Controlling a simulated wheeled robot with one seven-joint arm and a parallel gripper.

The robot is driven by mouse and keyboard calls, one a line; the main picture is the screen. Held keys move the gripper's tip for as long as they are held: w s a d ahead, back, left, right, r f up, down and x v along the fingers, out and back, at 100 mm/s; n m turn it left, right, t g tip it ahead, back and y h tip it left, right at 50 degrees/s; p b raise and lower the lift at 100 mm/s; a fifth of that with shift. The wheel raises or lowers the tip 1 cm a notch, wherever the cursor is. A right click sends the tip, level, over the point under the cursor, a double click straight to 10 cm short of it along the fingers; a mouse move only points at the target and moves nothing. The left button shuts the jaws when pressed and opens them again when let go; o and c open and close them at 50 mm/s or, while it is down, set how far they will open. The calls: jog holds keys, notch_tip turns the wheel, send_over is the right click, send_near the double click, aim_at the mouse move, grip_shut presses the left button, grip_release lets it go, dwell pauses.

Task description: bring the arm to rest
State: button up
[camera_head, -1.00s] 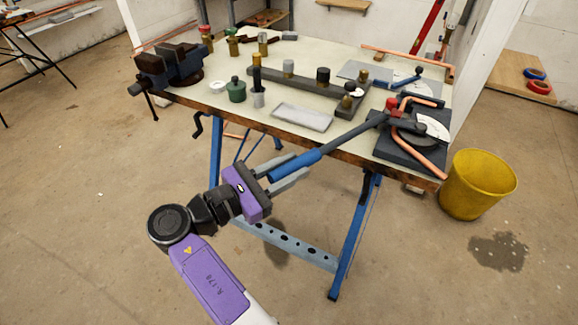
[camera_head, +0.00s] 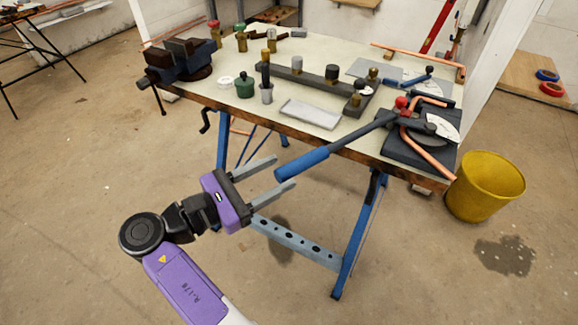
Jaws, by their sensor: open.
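My gripper (camera_head: 284,174) is open and empty, in the air in front of the workbench's front edge. Its two grey fingers point right, toward the blue handle (camera_head: 301,164) of the pipe bender (camera_head: 408,143). My purple arm comes up from the bottom of the view.
The workbench (camera_head: 240,110) carries a vise (camera_head: 180,65), a grey tray (camera_head: 310,114), a dark manifold bar (camera_head: 318,78) and several small fittings. A yellow bucket (camera_head: 483,188) stands at the right.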

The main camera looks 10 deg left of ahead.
jog(key=shift+v, duration=1.15)
